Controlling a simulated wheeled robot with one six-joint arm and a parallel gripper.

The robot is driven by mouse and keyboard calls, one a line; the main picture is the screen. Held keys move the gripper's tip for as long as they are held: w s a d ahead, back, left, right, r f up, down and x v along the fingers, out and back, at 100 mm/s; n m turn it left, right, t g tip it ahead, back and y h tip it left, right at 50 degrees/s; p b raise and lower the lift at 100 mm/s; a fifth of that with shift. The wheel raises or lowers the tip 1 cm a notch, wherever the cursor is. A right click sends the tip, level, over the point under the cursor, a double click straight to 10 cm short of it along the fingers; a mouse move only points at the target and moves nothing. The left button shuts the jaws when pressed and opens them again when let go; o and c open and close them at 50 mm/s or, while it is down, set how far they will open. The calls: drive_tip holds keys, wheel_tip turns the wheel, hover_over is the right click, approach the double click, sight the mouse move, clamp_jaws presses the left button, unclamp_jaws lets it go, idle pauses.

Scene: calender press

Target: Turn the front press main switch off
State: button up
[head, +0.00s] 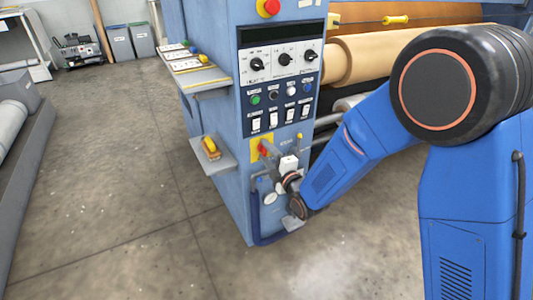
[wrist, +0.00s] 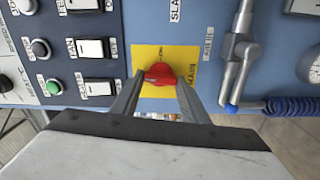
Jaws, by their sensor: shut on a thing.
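The main switch is a red rotary handle (wrist: 160,74) on a yellow plate (wrist: 146,56) low on the blue press cabinet. In the head view the red handle (head: 263,147) shows at the upper left of my gripper, on its yellow plate (head: 254,151). My gripper (wrist: 158,82) reaches up to the plate, with one finger on each side of the red handle, and is shut on it. In the head view my gripper (head: 270,153) is small and partly covers the plate. The exact angle of the handle is hard to read.
Above the switch is a panel with black knobs (head: 284,59), buttons (head: 255,99) and white rocker switches (head: 256,124). A grey pipe with a blue hose (wrist: 290,106) is right of the plate in the wrist view. A small shelf (head: 222,163) juts out left of the switch.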

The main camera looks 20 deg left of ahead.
drive_tip(key=shift+s+f+n, duration=0.1)
drive_tip(key=shift+f+n, duration=0.05)
drive_tip(key=shift+n, duration=0.55)
drive_tip(key=o, duration=1.1)
drive_tip(key=shift+c, duration=0.2)
drive_tip(key=shift+d, duration=0.1)
